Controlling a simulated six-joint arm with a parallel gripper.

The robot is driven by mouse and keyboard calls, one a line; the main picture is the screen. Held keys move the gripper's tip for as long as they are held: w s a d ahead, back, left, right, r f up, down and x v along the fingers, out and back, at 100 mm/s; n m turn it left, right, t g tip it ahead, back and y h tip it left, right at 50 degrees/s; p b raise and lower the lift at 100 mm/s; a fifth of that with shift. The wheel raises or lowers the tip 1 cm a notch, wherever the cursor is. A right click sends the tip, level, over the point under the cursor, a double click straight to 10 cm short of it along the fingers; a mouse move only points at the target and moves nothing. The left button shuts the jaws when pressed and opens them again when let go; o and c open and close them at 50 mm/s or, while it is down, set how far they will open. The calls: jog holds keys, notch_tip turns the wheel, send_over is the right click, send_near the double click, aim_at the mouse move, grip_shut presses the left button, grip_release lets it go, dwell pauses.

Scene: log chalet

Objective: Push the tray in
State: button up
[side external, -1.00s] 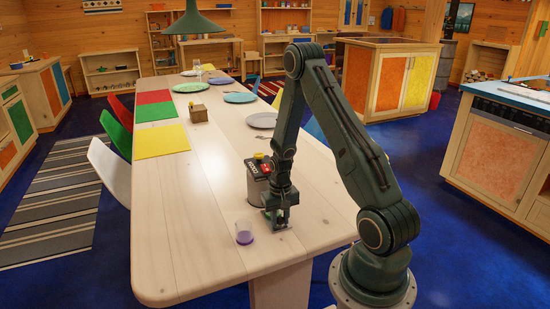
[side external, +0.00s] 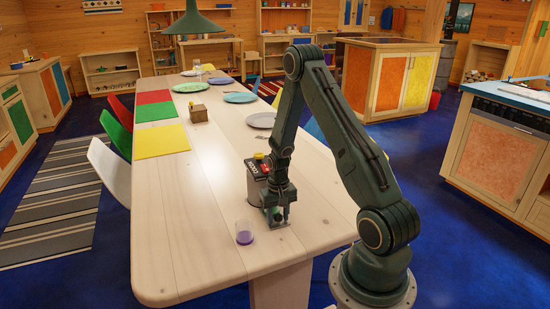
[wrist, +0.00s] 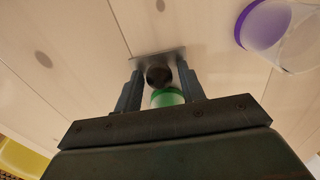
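A dark grey box-shaped appliance (side external: 255,185) with a red and yellow top stands on the table, partly hidden behind my gripper. A thin grey metal plate, which may be the tray (wrist: 140,60), lies low at my fingertips in the wrist view; whether it joins the appliance cannot be told. A dark round knob (wrist: 159,77) and a green round piece (wrist: 166,98) show between my fingers. My gripper (side external: 276,218) points down close to the tabletop in front of the appliance. In the wrist view my gripper (wrist: 160,82) has its fingers apart, with gaps beside the knob.
The near left part of the wooden table (side external: 190,250) is bare. Plates and placemats lie farther back.

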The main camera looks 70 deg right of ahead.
jog(key=shift+o, duration=0.4)
jog(key=shift+r, duration=0.1)
jog(key=shift+s+r, duration=0.1)
jog(key=shift+r, duration=2.8)
jog(key=shift+w+a+r, duration=0.25)
jog(key=shift+a+r, duration=0.05)
jog(key=shift+r, duration=0.25)
jog(key=a+r+n+t+h, duration=0.1)
jog(key=a+r+n, duration=0.1)
jog(key=a+r, duration=0.6)
jog(key=a+r+n+t, duration=0.15)
jog(key=a+r, duration=0.35)
jog(key=r, duration=0.6)
jog(key=s+a+r+n+t+y, duration=0.1)
jog(key=s+a+r+n+t, duration=0.2)
jog(key=s+a+r+n, duration=0.3)
jog(key=s+a+r, duration=0.3)
jog(key=s+a, duration=0.3)
jog(key=shift+s, duration=0.3)
